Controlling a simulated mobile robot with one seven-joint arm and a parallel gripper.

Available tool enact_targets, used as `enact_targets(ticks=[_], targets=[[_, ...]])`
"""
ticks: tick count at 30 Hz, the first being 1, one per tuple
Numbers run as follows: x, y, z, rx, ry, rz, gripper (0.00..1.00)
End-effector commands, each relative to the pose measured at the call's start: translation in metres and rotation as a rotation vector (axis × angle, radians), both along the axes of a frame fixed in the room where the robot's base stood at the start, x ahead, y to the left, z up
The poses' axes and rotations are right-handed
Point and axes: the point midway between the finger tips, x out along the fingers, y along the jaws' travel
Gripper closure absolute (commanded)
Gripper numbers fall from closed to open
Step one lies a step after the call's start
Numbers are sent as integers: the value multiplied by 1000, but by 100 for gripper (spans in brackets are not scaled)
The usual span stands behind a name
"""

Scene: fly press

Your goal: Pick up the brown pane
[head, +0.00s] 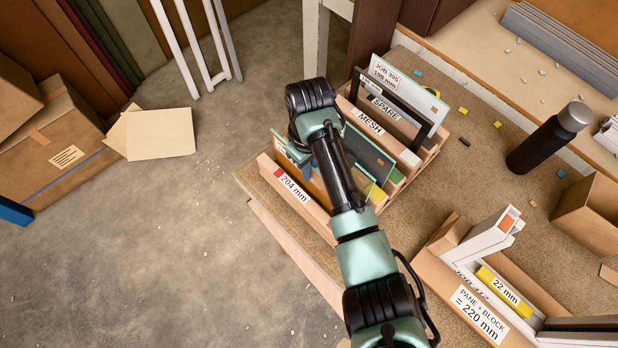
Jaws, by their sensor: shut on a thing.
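The brown pane (316,187) stands in the front part of a wooden rack (405,165), behind a front board labelled 204 mm (292,187). Only a strip of it shows; my arm covers much of the rest. My gripper (306,168) reaches down at the pane's upper edge and is shut on it. The fingertips are mostly hidden by my wrist. I cannot tell whether the pane is clear of its slot.
Behind the pane, the rack holds a dark MESH panel (368,150), a SPARE frame (390,108) and a pale JOB 305 pane (425,105). A dark bottle (540,145) and a PANE + BLOCK fixture (480,312) stand right.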

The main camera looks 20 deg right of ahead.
Motion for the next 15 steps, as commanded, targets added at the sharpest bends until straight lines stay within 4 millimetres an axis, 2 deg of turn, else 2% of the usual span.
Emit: enact_targets(ticks=[8,11,15], targets=[[2,-1,6,-2,-7,0,100],[3,-1,17,-2,-9,0,100],[3,-1,44,-2,-11,0,100]])
